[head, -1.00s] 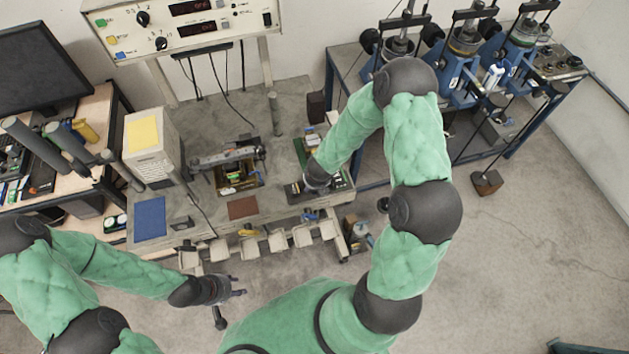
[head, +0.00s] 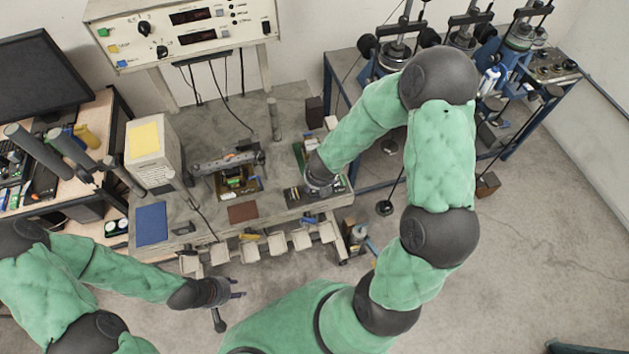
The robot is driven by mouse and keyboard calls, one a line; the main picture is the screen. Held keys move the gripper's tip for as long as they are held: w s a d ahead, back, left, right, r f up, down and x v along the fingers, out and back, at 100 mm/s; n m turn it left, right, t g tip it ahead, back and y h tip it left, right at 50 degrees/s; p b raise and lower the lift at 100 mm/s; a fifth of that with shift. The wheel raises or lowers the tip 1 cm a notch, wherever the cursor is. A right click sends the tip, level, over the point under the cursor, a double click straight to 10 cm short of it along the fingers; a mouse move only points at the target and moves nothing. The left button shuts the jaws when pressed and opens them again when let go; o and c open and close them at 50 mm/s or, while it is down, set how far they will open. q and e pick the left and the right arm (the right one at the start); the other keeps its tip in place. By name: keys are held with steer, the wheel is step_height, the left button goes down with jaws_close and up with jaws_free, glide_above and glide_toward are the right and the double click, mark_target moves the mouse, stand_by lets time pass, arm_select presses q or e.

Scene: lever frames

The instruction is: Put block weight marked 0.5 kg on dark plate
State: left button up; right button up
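My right gripper (head: 315,190) is low over the right end of the grey bench, at a dark flat tray or plate (head: 293,196). My own wrist covers its fingers, so I cannot tell their state or what they hold. A dark block (head: 315,111) stands near the bench's back right corner. Another dark brown block (head: 487,184) is at the right by the lever frames. No 0.5 kg marking is readable on either. A reddish-brown plate (head: 243,212) lies at the bench's front edge. My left gripper (head: 239,289) is open and empty in front of the bench.
A control box (head: 180,30) stands over the bench's back. A white box with a yellow label (head: 152,150) and a blue mat (head: 151,224) are on its left. Small bins (head: 277,242) line the front. Lever frames (head: 465,40) stand at right.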

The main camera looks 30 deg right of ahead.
steer(key=s+a+f+m+g+y, duration=0.1)
steer(key=s+a+f+m, duration=0.5)
steer(key=m, duration=0.9)
steer(key=s+a+f+m+g+y, duration=0.2)
steer(key=s+a+f+m+y, duration=0.2)
steer(key=s+a+f+m, duration=0.3)
steer(key=a+m, duration=0.4)
steer(key=m, duration=0.4)
steer(key=shift+s+m, duration=0.3)
steer(key=shift+f, duration=0.1)
